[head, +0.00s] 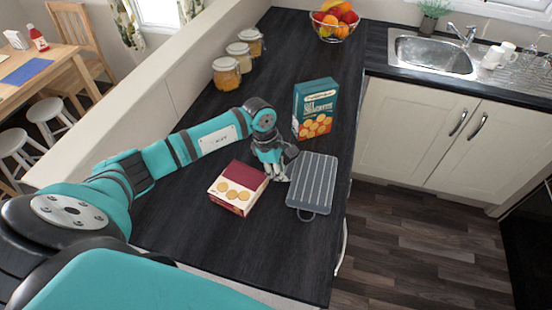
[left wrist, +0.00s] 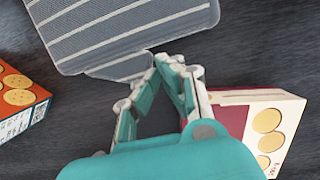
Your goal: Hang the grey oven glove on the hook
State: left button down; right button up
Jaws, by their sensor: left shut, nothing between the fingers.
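The grey oven glove (head: 313,183) with pale stripes lies flat on the dark worktop, its dark hanging loop (head: 306,215) towards the near edge. It also fills the top of the left wrist view (left wrist: 125,25). My left gripper (head: 280,178) is low over the worktop, just left of the glove, between it and a red and cream box. In the left wrist view its fingertips (left wrist: 168,62) meet by the glove's edge, shut and empty; whether they touch the glove I cannot tell. I cannot make out the hook. My right gripper is not in view.
A teal cracker box (head: 315,108) stands behind the glove. Jars (head: 227,74) and a fruit bowl (head: 334,20) are farther back. The worktop's near part is clear; its right edge drops to the floor.

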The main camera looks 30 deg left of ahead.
aim_at(311, 185)
pick_arm(q)
jog(key=shift+d+f, duration=0.2)
jog(key=shift+f, duration=0.45)
jog(key=shift+w+d+f, duration=0.1)
jog(key=shift+d, duration=0.2)
jog(key=d+b, duration=0.2)
jog(key=w+d+b, duration=0.1)
jog(key=d, duration=0.2)
jog(key=w+d+b, duration=0.1)
jog(key=d+b, duration=0.1)
jog(key=d, duration=0.1)
jog(key=shift+w+b, duration=0.1)
jog(key=shift+b, duration=0.2)
jog(key=shift+d, duration=0.15)
jog(key=shift+r, duration=0.2)
